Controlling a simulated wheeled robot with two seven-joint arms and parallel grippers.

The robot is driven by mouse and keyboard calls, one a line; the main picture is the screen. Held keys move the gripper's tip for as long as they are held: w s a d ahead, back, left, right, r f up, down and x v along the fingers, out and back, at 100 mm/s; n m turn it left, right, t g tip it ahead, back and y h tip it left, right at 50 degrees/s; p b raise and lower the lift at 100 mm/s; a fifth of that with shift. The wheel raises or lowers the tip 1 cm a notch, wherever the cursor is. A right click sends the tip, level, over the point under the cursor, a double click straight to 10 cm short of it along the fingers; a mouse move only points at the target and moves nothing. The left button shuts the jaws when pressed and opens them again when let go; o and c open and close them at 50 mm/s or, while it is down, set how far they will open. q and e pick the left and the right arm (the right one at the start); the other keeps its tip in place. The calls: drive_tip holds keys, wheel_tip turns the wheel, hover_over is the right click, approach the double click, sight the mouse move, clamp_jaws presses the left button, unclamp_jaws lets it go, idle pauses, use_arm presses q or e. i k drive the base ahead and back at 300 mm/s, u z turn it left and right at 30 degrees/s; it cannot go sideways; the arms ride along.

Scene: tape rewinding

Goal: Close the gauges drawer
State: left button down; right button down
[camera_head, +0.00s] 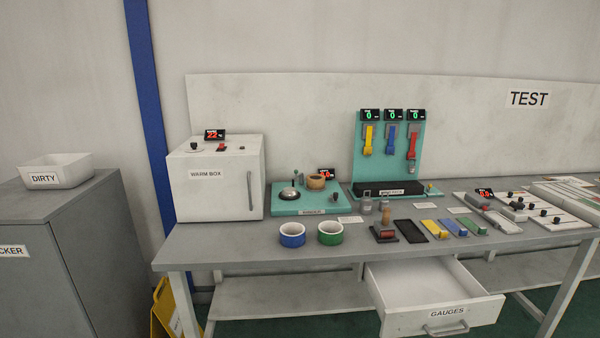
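The gauges drawer (440,313) is a white drawer under the grey workbench, pulled out toward me at the lower middle right. Its front carries a GAUGES label and a grey bar handle (446,328). The part of its inside that shows looks empty, and its back end is hidden under the bench top. Neither of my grippers is in view.
The grey bench top (250,250) holds a white warm box (215,178), a teal stand (388,150) with hanging straps, blue (292,236) and green (330,234) cups and small tools. A grey locker (85,260) with a DIRTY tray (58,171) stands left.

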sight(429, 295)
drive_tip(key=u, duration=1.35)
drive_tip(key=k, duration=0.65)
drive_tip(key=z, duration=1.15)
drive_tip(key=i, duration=0.5)
